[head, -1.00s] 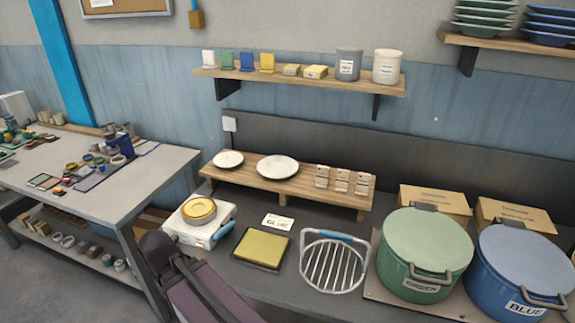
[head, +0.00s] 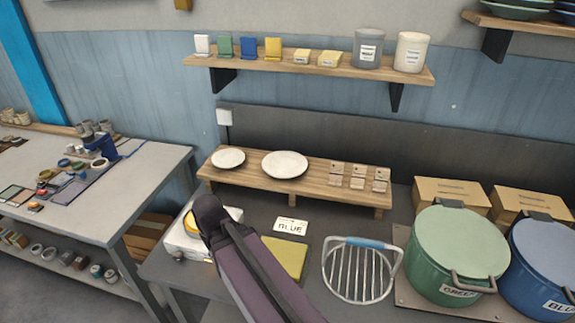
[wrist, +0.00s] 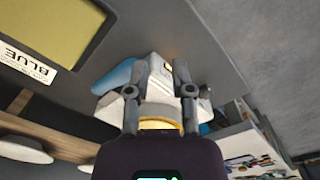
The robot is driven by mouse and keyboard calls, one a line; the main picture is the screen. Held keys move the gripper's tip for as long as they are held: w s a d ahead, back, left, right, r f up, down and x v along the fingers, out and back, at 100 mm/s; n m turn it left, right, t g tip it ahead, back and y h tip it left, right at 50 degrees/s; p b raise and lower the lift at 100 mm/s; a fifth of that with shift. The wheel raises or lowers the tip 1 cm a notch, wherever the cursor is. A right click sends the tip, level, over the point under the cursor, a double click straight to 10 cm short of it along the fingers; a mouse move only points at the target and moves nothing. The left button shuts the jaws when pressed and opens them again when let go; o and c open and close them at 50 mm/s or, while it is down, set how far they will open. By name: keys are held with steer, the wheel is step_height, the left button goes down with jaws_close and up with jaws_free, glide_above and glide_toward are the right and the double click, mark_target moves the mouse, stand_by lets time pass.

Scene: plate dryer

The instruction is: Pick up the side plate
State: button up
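Two white plates lie flat on a low wooden riser (head: 330,193). The smaller one (head: 229,158), which looks like the side plate, is at the left; the larger plate (head: 285,165) is to its right. In the wrist view, turned upside down, the smaller plate (wrist: 84,168) and larger plate (wrist: 22,149) show at lower left. My gripper (wrist: 161,64) has its two fingers apart with nothing held between them. It points toward the white scale (wrist: 152,72), away from the plates. In the head view my arm hides the gripper.
The scale (head: 180,243) is partly behind my arm. A yellow pad (head: 288,256), a BLUE card (head: 291,226) and a wire rack (head: 360,270) lie before the riser. Green (head: 455,250) and blue (head: 545,265) pots stand right. A shelf (head: 310,72) hangs above.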

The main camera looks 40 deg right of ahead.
steer(key=shift+w+d, duration=0.1)
steer(key=shift+d, duration=0.15)
steer(key=w+d+r+n+t+h+b, duration=0.2)
steer(key=w+d+h, duration=0.4)
steer(key=d, duration=0.5)
steer(key=w+d+r+n+t+h+b, duration=0.2)
steer(key=w+d+n+t+h+b, duration=0.1)
steer(key=w+d, duration=0.8)
steer(key=shift+w+d+h+b, duration=0.15)
steer(key=shift+h+b, duration=0.7)
steer(key=shift+h, duration=0.55)
steer(key=shift+d, duration=0.1)
